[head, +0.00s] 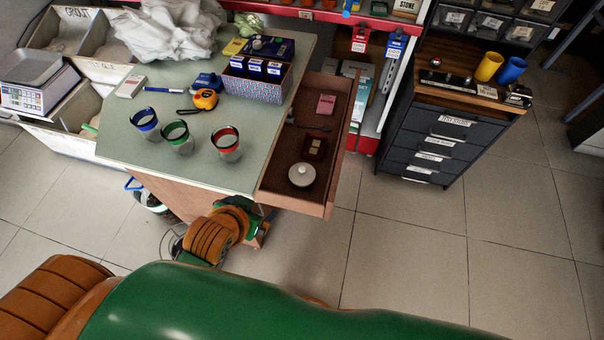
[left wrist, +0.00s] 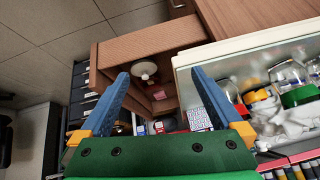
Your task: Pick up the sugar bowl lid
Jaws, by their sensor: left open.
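The sugar bowl lid (head: 302,174), round and off-white with a small dark-topped knob, lies in the near end of the open drawer (head: 327,209). It also shows in the left wrist view (left wrist: 145,69), inside the drawer (left wrist: 154,42) and between my fingers in the picture, apart from them. No bowl shows under it. My left gripper (left wrist: 160,76) is open and empty, its blue fingers spread wide. In the head view my left gripper (head: 262,222) is mostly hidden behind my wrist, low beside the drawer's near left corner. My right gripper is not in view.
The drawer also holds a dark red box (head: 314,147), a pink box (head: 326,104) and a dark spoon-like item. Three glasses, including a red-rimmed one (head: 226,143), stand on the green tabletop (head: 190,190). A dark drawer cabinet (head: 440,140) stands right; floor between is clear.

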